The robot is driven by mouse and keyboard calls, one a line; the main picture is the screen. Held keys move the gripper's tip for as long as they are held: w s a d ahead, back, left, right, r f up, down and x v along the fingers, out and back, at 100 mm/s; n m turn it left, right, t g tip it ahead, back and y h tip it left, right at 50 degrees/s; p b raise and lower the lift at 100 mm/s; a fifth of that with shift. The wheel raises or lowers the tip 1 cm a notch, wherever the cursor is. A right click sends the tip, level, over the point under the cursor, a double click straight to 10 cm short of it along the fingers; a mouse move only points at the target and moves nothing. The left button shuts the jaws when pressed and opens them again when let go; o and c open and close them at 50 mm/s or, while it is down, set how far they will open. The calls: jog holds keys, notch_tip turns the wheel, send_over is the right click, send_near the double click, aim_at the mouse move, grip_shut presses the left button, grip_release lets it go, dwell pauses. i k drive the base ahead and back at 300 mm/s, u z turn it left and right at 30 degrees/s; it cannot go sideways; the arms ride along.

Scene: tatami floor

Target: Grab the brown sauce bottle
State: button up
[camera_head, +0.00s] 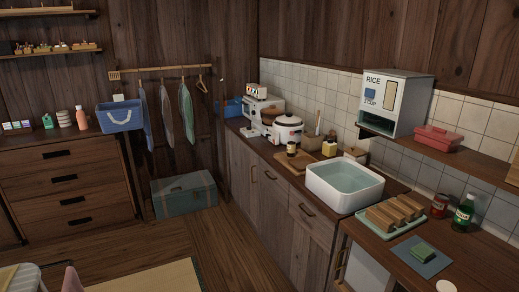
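A small dark brown bottle or jar with a pale label (291,149) stands upright on the counter, at or near a wooden board (283,161), to the left of the white basin. It is the thing in view that best fits the brown sauce bottle; it is too small to read its label. A green bottle with a pale label (464,214) stands at the right on the nearer counter, with a dark red can (439,206) to its left. My gripper is not in view.
A white basin of water (345,202) stands on the counter. A rice dispenser (396,103) is above it on a shelf. A rice cooker (288,130) stands behind the bottle. A green trunk (185,194) sits by the wall. The wooden floor before the cabinets is clear.

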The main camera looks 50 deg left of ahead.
aim_at(291, 148)
jog(key=u, duration=1.65)
jog(key=i, duration=0.85)
jog(key=u, duration=0.5)
jog(key=i, duration=1.75)
jog(key=u, duration=0.45)
